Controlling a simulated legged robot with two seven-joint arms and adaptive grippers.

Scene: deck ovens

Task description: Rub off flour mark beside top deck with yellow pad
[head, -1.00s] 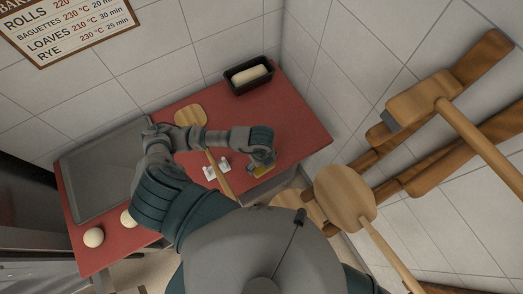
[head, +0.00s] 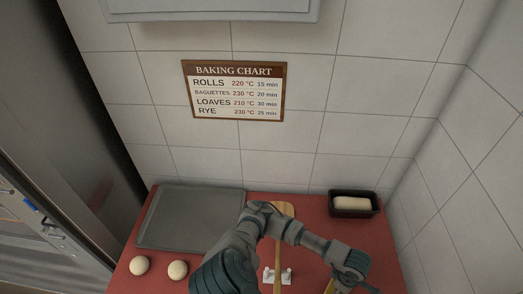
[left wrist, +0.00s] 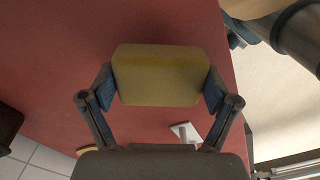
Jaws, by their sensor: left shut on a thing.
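The yellow pad (left wrist: 160,75) is a rounded block between the fingers of my left gripper (left wrist: 159,92) in the left wrist view. Both blue finger pads press on its sides, and it is over the red table (left wrist: 60,70). In the head view my left gripper (head: 346,280) is low on the right, over the table's front part, and only a sliver of yellow shows at the bottom edge. At the far left stands a tall dark steel front (head: 85,110), seemingly the oven. I cannot make out a flour mark on it. My right gripper is not in view.
On the red table (head: 378,240) lie a grey tray (head: 180,215), two dough balls (head: 139,265), (head: 177,270), a wooden peel (head: 287,209), a white holder (head: 267,276) and a dark loaf tin (head: 353,212). A baking chart (head: 235,91) hangs on the tiled wall.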

